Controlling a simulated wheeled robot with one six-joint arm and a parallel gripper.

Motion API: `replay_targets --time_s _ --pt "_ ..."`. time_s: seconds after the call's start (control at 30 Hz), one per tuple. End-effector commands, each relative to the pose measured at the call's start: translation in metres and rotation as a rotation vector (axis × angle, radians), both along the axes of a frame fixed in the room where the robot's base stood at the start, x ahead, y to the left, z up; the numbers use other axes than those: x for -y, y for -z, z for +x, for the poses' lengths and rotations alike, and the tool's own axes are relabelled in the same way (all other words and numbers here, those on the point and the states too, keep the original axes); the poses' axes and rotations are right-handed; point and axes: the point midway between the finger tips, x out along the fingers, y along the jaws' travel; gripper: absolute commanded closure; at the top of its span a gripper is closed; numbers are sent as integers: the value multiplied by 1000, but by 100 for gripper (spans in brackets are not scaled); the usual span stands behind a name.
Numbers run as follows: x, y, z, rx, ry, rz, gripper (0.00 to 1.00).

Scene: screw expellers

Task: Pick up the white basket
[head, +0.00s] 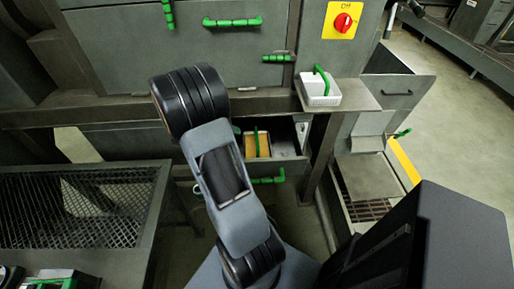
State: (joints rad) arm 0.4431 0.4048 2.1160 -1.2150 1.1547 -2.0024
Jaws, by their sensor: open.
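The white basket (317,101) stands upright on a small grey metal shelf (360,98) right of the picture's middle. It has a green handle (322,78) arching over it. My arm rises left of it, with a clear gap between the arm and the basket. My gripper does not show in the head view, so its place relative to the basket cannot be seen.
Below the shelf, an open drawer (289,139) holds a container of tan material (257,146) with a green handle. A yellow panel with a red switch (342,21) is above the shelf. A mesh-topped frame (85,205) stands at left. Floor (452,120) is clear at right.

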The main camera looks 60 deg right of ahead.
Motion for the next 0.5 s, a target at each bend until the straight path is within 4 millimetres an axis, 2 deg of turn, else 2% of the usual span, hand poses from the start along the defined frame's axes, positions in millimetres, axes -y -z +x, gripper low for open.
replay_targets --time_s 0.1,0.3,0.5 --pt "19 14 -10 -12 -1 3 57" --pt "43 29 -22 -9 1 1 57" --pt "53 36 -28 -7 -2 2 57"
